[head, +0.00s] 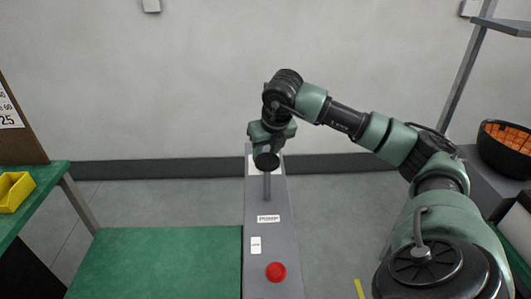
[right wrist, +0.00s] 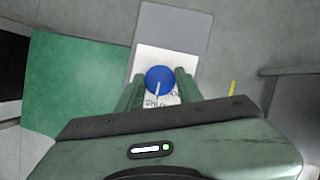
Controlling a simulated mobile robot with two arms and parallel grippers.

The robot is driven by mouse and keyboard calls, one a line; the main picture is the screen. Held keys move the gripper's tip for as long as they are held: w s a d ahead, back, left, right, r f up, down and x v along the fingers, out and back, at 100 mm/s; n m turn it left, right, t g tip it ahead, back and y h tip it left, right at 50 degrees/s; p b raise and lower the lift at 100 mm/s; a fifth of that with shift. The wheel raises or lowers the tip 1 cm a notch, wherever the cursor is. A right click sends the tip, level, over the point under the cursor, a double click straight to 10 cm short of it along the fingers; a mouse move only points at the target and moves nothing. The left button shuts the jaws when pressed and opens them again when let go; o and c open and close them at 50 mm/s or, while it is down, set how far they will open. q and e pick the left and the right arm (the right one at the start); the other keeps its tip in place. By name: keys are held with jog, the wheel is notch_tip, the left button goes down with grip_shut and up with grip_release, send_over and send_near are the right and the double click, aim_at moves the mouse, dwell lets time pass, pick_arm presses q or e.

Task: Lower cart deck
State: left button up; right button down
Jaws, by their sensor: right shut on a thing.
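The cart deck (head: 160,262) is a flat green surface at the lower left of the head view. It also shows in the right wrist view (right wrist: 75,85). Beside it runs a grey post or panel (head: 258,215) with labels and a red round button (head: 276,271). My right gripper (head: 267,166) is over the panel's far part, at the top of a short grey stalk (head: 267,187). In the right wrist view, the gripper (right wrist: 160,86) is shut on a blue ball knob (right wrist: 160,78). The gripper hides the knob in the head view. My left gripper is not in view.
A green table (head: 45,180) with a yellow bin (head: 14,190) stands at the left. A dark bowl of orange pieces (head: 506,147) sits at the right, near a grey rack frame (head: 464,85). Floor beyond the deck is clear.

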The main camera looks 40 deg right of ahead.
jog(key=c, duration=0.9)
grip_release()
jog(key=shift+w, duration=0.1)
jog(key=shift+c, duration=0.2)
jog(key=shift+r, duration=0.1)
jog(key=d+v, duration=0.1)
jog(key=v, duration=0.6)
jog(key=shift+a+r+b, duration=0.3)
jog(key=shift+a, duration=0.25)
